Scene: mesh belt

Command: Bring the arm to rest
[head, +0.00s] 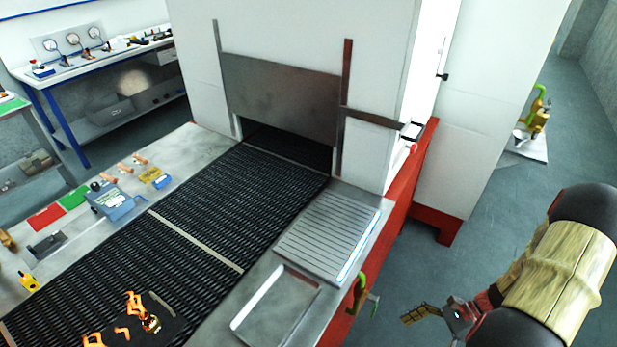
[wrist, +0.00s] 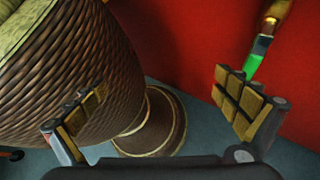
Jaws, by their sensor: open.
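My gripper (head: 428,314) is at the lower right of the head view, out over the grey floor beside the red side of the belt machine. My arm comes in from the right edge, bent, with the gripper pointing left. In the wrist view, the two padded fingers stand wide apart with nothing between them (wrist: 165,100). The gripper is open and empty. The green-handled fitting (head: 360,293) on the machine's red side lies left of the gripper, apart from it in the picture.
The red side panel (wrist: 190,45) fills the wrist view's upper right, with a green-tipped fitting (wrist: 258,55) near the right finger. The mesh belt (head: 215,210) runs into a white furnace (head: 300,30). A metal tray (head: 275,308) lies beside it. Floor (head: 480,240) is clear behind the gripper.

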